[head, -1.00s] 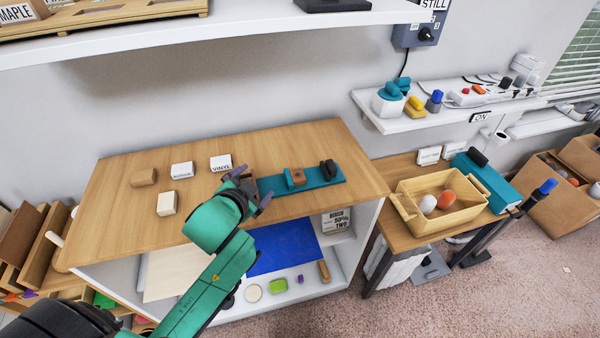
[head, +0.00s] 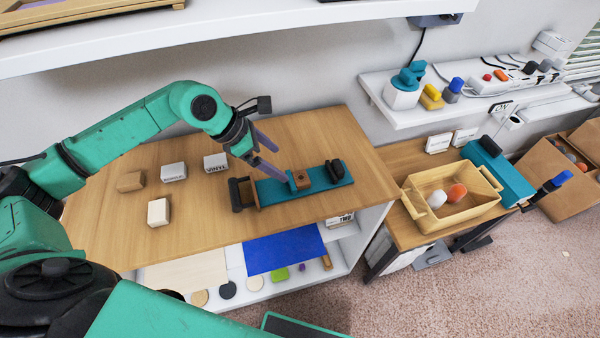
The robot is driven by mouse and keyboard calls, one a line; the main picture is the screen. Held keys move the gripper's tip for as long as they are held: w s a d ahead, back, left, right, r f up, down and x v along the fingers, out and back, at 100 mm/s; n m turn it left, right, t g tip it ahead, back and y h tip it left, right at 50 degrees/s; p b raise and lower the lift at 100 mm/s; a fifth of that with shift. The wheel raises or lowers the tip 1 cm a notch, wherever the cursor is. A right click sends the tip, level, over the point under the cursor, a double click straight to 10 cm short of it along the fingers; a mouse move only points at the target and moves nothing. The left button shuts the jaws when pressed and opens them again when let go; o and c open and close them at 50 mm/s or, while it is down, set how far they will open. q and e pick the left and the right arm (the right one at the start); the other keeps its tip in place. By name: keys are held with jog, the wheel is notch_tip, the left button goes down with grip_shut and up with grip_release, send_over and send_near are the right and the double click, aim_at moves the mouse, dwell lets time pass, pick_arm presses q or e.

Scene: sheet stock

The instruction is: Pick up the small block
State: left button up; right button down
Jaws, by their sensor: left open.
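Several small blocks are in the head view. A brown block (head: 302,178) with a dark spot on top sits at the teal jaw of a teal vise-like fixture (head: 274,192) on the wooden tabletop. A cream block (head: 159,212) and a tan block (head: 131,181) stand apart on the left of the tabletop. I cannot tell which one the task means. My left gripper (head: 274,163) is open and empty, its fingers pointing down and right, just left of the brown block and above the fixture. Contact cannot be made out. My right gripper is not in view.
White labelled blocks (head: 173,171) and (head: 216,163) stand behind on the wooden tabletop (head: 210,220). The fixture has dark ends. A white shelf (head: 230,28) overhangs the back. The front left tabletop is clear.

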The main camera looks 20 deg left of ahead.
aim_at(301, 177)
pick_arm(q)
jog(key=p+x, duration=0.1)
jog(key=x, duration=0.2)
jog(key=p+x, duration=0.1)
jog(key=x, duration=0.3)
jog(key=p+x, duration=0.2)
jog(key=x, duration=0.1)
jog(key=shift+w+a+f, duration=0.1)
jog(key=shift+w+f, duration=0.15)
jog(key=shift+f, duration=0.1)
jog(key=shift+w+f, duration=0.1)
jog(key=shift+f, duration=0.1)
jog(key=shift+r, duration=0.1)
jog(key=c, duration=1.4)
